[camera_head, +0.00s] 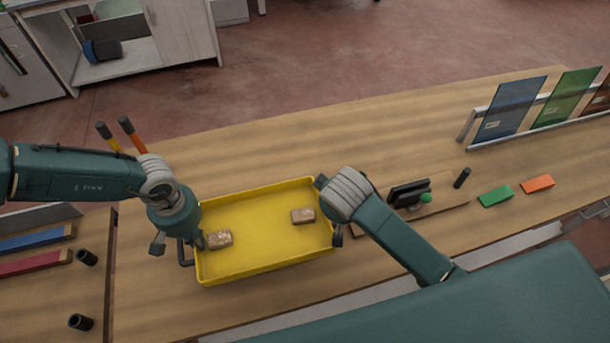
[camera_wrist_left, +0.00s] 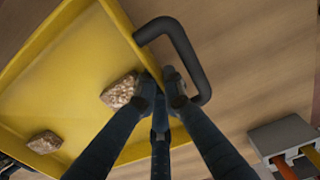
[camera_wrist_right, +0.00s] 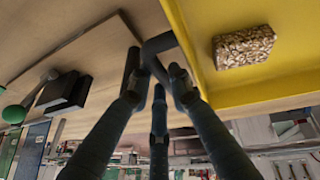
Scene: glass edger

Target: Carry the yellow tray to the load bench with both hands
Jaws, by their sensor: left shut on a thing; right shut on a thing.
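The yellow tray (camera_head: 265,235) is over the wooden bench top, in the middle of the head view. Two brown speckled blocks lie in it, one near the left end (camera_head: 219,239) and one near the right end (camera_head: 302,215). My left gripper (camera_head: 192,250) is at the tray's left end; the left wrist view shows its fingers (camera_wrist_left: 165,85) shut on the black handle (camera_wrist_left: 200,65). My right gripper (camera_head: 335,225) is at the right end, mostly hidden by its wrist; the right wrist view shows its fingers (camera_wrist_right: 158,75) shut on the other handle (camera_wrist_right: 158,45). I cannot tell whether the tray touches the bench.
The wooden bench (camera_head: 390,140) is clear behind the tray. To the right are a black device on a board (camera_head: 408,192), a green block (camera_head: 494,196), an orange block (camera_head: 537,183) and a rack of coloured glass panes (camera_head: 510,108). Orange and yellow-handled tools (camera_head: 132,135) stand behind my left wrist.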

